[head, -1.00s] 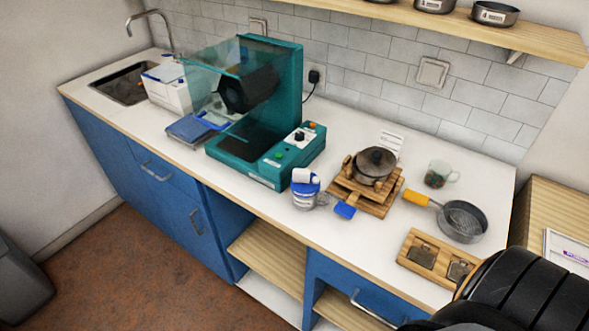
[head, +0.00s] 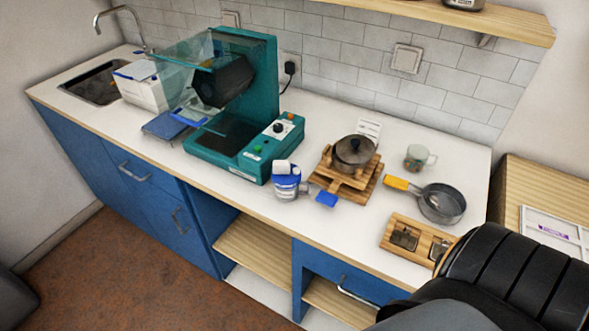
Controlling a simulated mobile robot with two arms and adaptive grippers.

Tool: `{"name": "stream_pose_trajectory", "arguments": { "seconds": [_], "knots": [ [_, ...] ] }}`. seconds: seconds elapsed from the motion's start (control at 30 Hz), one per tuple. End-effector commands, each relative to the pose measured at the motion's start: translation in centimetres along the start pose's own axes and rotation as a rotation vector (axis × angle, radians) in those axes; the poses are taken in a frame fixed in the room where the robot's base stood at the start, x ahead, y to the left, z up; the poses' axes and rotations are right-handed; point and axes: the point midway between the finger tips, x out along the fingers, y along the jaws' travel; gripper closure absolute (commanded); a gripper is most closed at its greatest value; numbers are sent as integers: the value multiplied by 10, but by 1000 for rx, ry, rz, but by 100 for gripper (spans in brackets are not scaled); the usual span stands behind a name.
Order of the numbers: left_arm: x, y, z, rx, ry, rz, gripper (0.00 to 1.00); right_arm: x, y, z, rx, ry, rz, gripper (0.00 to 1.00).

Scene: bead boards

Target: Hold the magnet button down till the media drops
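A teal machine (head: 263,75) stands on the white counter, with a black head (head: 222,82) on its column and a clear shield (head: 180,62) at its left. Its front panel has a green button (head: 257,149), a black knob (head: 278,128) and an orange button (head: 290,117). I cannot tell from the labels which one is the magnet button. The media cannot be made out; the shield and head partly hide the space beneath. Neither gripper is in view. A black part of my own arm fills the lower right corner, far from the panel.
In front of the panel stands a blue-and-white jar (head: 286,183). To its right are a lidded pot (head: 354,152) on a wooden stand, a mug (head: 420,157), a yellow-handled pan (head: 442,203) and a wooden board (head: 386,243). A white box (head: 142,90) is left of the machine.

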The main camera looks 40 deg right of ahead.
Motion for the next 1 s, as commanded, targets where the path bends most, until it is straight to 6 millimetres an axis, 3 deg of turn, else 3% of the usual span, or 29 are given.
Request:
{"name": "stream_pose_trajectory", "arguments": {
  "seconds": [0.4,0.6,0.63,1.0],
  "knots": [
    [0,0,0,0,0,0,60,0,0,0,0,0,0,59],
    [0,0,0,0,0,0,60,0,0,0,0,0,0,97],
    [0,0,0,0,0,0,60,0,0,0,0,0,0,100],
    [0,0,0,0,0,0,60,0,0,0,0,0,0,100]
  ]
}}
